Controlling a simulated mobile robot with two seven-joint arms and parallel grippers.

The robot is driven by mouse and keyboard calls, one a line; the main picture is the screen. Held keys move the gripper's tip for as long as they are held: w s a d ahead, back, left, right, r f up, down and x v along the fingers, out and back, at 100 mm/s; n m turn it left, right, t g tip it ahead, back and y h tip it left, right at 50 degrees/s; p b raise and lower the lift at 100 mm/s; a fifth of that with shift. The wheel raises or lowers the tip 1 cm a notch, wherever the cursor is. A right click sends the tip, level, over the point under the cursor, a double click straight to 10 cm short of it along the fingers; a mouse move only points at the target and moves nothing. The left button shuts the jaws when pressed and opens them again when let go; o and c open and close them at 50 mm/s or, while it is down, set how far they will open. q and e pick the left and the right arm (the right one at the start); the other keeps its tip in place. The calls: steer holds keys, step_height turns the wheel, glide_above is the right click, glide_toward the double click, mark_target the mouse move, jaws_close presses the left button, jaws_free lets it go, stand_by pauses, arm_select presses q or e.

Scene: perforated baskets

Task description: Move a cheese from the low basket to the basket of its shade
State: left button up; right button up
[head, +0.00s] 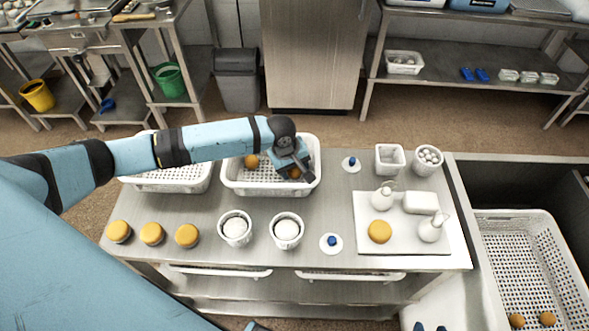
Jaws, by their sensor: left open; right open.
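My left gripper (294,167) is open, reaching down into the right part of the middle white perforated basket (228,183). An orange cheese (295,173) is at its fingers, partly hidden; I cannot tell whether they touch. Another orange cheese (252,161) lies in that basket's left part. A second white perforated basket (142,181) stands to its left, partly hidden by my arm; no cheese shows in it. A third perforated basket (538,217) sits lower in the dark recess at right, with two browner orange cheeses (517,321) (547,318) near its front. My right gripper is not clearly seen.
Three yellow-orange rounds (152,233) line the table's front left. White tubs (286,230) and a blue-knobbed white disc (331,243) stand beside them. A white board (372,204) at right holds bottles and an orange round (379,231). The table's middle is clear.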

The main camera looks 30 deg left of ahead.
arm_select(q)
steer(key=v, duration=1.1)
